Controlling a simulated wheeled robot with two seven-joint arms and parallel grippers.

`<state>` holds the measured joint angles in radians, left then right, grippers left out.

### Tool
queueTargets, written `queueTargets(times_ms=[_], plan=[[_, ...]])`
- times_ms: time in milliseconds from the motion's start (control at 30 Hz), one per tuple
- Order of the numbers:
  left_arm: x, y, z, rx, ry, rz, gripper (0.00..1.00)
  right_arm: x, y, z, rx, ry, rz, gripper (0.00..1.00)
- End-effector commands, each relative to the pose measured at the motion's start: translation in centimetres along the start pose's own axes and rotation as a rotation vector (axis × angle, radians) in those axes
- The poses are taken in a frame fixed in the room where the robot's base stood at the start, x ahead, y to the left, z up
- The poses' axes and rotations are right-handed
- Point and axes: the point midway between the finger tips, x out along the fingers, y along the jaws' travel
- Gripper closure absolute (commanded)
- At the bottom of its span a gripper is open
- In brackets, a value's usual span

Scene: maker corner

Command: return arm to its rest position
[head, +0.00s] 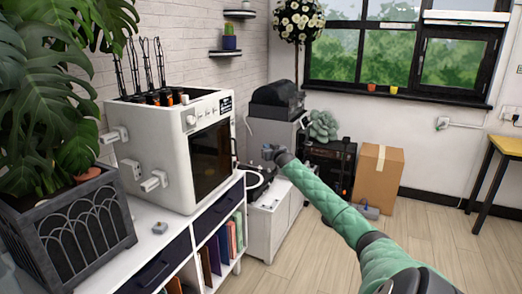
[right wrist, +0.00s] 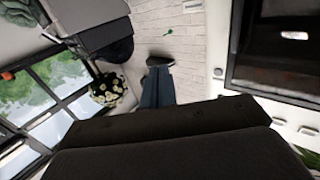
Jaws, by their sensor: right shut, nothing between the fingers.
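My right arm, in a green quilted sleeve (head: 335,205), reaches from the bottom right of the head view toward the middle. Its gripper (head: 270,152) is small there, in the air to the right of the white box-shaped machine, apart from it in the picture. In the right wrist view the gripper's fingers (right wrist: 158,72) are together with nothing between them. My left arm and gripper are not in view.
The white machine (head: 165,150) stands on a white cabinet (head: 210,262) beside a large potted plant (head: 85,230). A small grey object (head: 160,228) lies in front of it. A cardboard box (head: 378,178) stands on the floor. Wooden floor (head: 440,235) at right is clear.

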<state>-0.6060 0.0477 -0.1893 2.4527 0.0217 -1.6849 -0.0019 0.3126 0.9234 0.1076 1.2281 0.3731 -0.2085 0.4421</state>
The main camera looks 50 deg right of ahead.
Motion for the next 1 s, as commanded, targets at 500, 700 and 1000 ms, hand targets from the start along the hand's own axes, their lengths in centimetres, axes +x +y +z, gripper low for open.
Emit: queueTargets(times_ms=[500, 700, 1000], plan=[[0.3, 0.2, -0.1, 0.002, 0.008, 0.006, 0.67, -0.5, 0.7, -0.1, -0.018, -0.001, 0.000, 1.00], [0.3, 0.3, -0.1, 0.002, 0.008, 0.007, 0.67, -0.7, 1.9, 2.4, -0.103, -0.135, 0.059, 1.00], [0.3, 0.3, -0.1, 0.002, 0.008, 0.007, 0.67, -3.2, -1.3, 2.5, -0.319, -0.382, 0.120, 1.00]])
